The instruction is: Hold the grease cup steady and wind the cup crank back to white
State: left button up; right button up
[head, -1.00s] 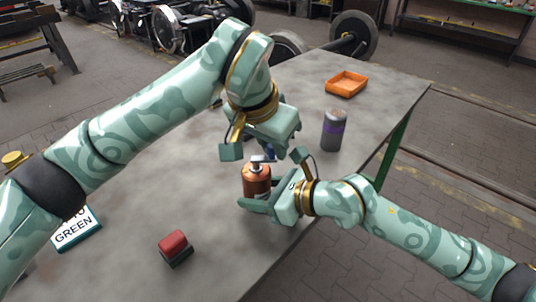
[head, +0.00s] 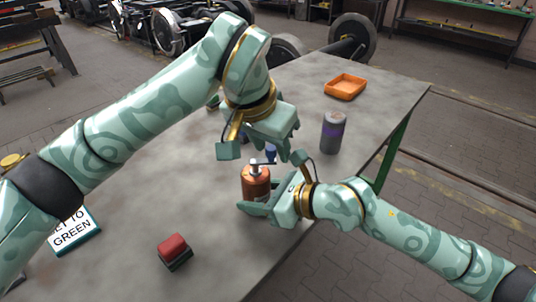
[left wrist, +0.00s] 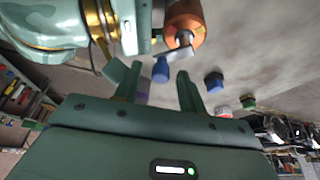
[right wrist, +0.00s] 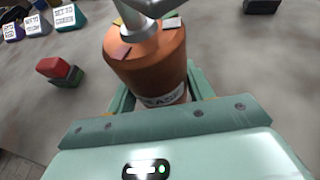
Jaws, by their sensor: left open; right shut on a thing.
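The grease cup (head: 256,186) is a copper-coloured cylinder, upright near the table's edge. My right gripper (head: 256,207) is shut around its lower body; the right wrist view shows the cup (right wrist: 150,66) between the fingers, its label partly hidden. The cup crank (head: 262,162) is a grey arm on top with a blue knob (left wrist: 160,69). My left gripper (head: 258,152) is open above the cup, fingers pointing down. In the left wrist view the knob shows just beyond the gap between its fingertips. Coloured patches, one white (right wrist: 172,22), ring the cup's top. Which patch the crank points to I cannot tell.
A grey cylinder with a purple band (head: 333,132) and an orange tray (head: 346,87) stand towards the back right. A red-topped block (head: 173,250) and a "set to green" sign (head: 75,232) are at the front left. The table (head: 225,265) is clear between.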

pick_arm(q)
jog(key=shift+t+y, duration=0.3)
jog(key=v, duration=0.4)
jog(key=w+v, duration=0.1)
jog(key=v, duration=0.3)
jog(key=a+v, duration=0.1)
jog(key=v, duration=0.3)
jog(key=shift+w+a+r, duration=0.15)
jog(key=shift+w+r, duration=0.05)
jog(key=shift+r, duration=0.05)
jog(key=c, duration=0.3)
jog(key=w+d+f+m, duration=0.1)
jog(key=f+m, duration=0.3)
jog(key=m, duration=0.8)
jog(key=w+d+f+m, duration=0.1)
jog(key=f+m, duration=0.3)
jog(key=m, duration=0.8)
jog(key=w+d+f+m, duration=0.1)
jog(key=f+m, duration=0.3)
jog(key=m, duration=0.8)
jog(key=shift+d+f+h, duration=0.35)
jog(key=shift+d+h, duration=0.05)
